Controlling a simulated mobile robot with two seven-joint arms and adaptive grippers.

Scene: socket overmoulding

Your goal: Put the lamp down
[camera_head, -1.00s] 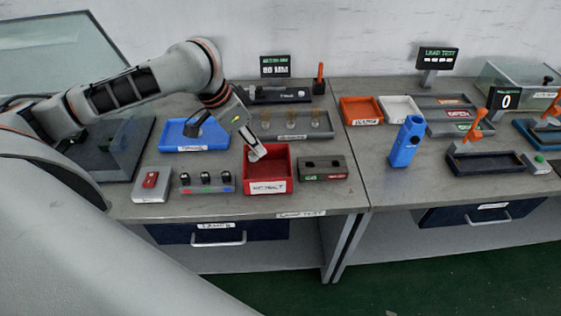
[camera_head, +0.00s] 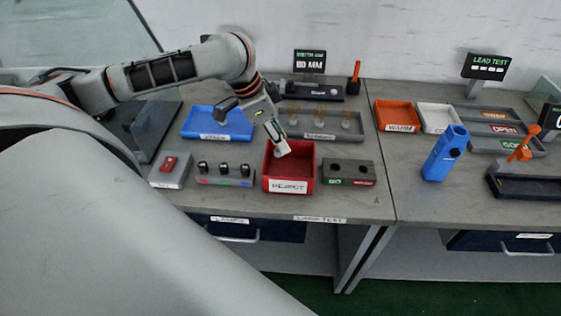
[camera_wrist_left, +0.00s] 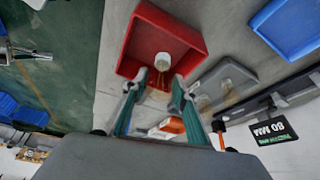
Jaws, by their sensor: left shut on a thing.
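My left gripper (camera_head: 281,148) points down over the open red box labelled REJECT (camera_head: 288,186). It is shut on a lamp, which shows in the left wrist view as a small white cylinder (camera_wrist_left: 163,62) with an amber part between the fingertips (camera_wrist_left: 157,86). In that view the lamp lies against the red box's floor (camera_wrist_left: 150,38); whether it touches the floor I cannot tell. In the head view the fingers hide most of the lamp. More lamps stand in a grey tray (camera_head: 300,128) behind the box. My right gripper is not in view.
A grey two-hole block (camera_head: 348,168) stands close right of the red box, and a block with black sockets (camera_head: 224,181) close left. A blue tray (camera_head: 203,133) lies behind left. A blue upright holder (camera_head: 440,158) stands on the right table.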

